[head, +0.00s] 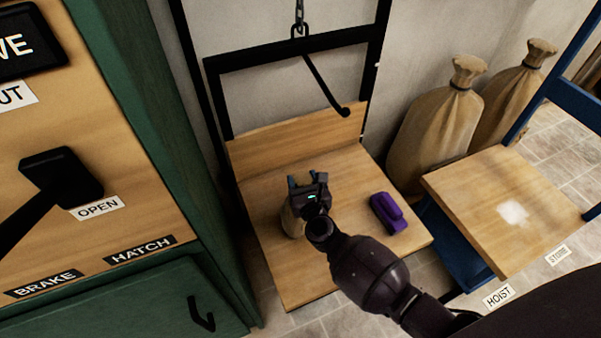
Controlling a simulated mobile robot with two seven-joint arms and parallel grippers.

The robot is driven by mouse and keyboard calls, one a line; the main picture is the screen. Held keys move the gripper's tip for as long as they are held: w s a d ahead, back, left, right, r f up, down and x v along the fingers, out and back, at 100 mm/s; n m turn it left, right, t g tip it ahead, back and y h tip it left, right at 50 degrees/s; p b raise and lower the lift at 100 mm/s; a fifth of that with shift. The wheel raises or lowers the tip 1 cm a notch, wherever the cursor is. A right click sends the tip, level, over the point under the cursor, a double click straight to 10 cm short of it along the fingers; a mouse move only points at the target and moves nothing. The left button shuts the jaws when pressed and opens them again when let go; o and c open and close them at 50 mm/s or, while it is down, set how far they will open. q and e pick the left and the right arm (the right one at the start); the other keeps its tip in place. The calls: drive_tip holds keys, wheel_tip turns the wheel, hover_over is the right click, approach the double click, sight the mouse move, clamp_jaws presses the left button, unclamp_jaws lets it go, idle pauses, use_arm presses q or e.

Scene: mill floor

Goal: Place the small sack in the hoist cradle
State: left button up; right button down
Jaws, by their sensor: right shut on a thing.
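The hoist cradle (265,190) is a wooden platform with a low back board, hung in a black frame from a chain. My right gripper (305,192) is over the left-middle part of the platform, shut on the small tan sack (291,222). The gripper and wrist hide most of the sack. I cannot tell whether its base touches the boards or is slightly above them. My left gripper is not in view.
A purple object (387,213) lies on the platform, right of the sack. Two large tied sacks (437,115) stand behind a wooden-topped blue stand (505,195) at right. A green cabinet with a panel (120,225) and black lever (62,176) is at left.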

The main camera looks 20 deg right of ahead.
drive_tip(key=shift+w+r, duration=0.15)
drive_tip(key=shift+r, duration=0.25)
drive_tip(key=shift+f, duration=0.25)
drive_tip(key=c, duration=0.8)
unclamp_jaws()
drive_tip(key=shift+f, duration=0.15)
drive_tip(key=o, duration=0.4)
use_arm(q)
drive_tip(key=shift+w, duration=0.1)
